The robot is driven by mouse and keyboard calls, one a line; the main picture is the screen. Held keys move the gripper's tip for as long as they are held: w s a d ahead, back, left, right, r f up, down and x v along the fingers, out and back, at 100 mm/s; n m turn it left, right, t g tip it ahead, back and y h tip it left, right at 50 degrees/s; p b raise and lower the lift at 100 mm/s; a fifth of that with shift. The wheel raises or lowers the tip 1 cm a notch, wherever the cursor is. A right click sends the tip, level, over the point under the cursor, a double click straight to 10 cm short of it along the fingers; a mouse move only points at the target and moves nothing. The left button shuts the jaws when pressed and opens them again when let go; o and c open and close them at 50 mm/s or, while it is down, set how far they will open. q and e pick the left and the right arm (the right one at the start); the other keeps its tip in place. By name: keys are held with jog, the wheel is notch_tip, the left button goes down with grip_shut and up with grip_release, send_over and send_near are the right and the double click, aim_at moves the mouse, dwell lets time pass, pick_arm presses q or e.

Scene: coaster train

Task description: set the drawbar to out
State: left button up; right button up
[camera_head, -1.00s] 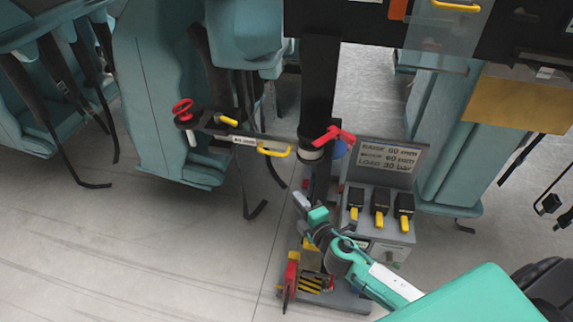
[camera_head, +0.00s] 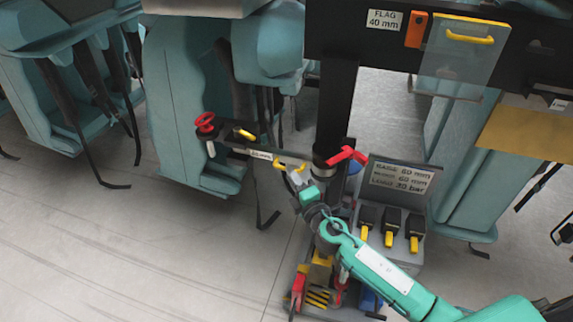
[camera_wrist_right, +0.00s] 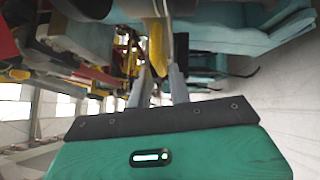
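A dark horizontal bar (camera_head: 240,147) with a white "mm" label reaches left from the black column; it looks like the drawbar, though no name on it is readable. It has a yellow handle (camera_head: 300,167) near the column and a red knob at its left end. My right gripper (camera_head: 293,173) is at this handle and partly covers it. In the right wrist view, my gripper's two grey fingers (camera_wrist_right: 160,88) are apart, with the yellow handle (camera_wrist_right: 158,57) at or between their tips. Contact cannot be told. My left gripper is not in view.
A red lever (camera_head: 347,155) sits on the column just right of the gripper. A grey console (camera_head: 388,245) with several yellow-tipped switches and a sign (camera_head: 400,180) stands beside my right arm. Teal seats (camera_head: 190,110) hang behind the bar. The floor at lower left is clear.

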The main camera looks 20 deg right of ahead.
aim_at(281, 159)
jog(key=shift+p+x, duration=0.3)
jog(key=shift+x, duration=1.65)
jog(key=shift+c, duration=0.2)
grip_shut()
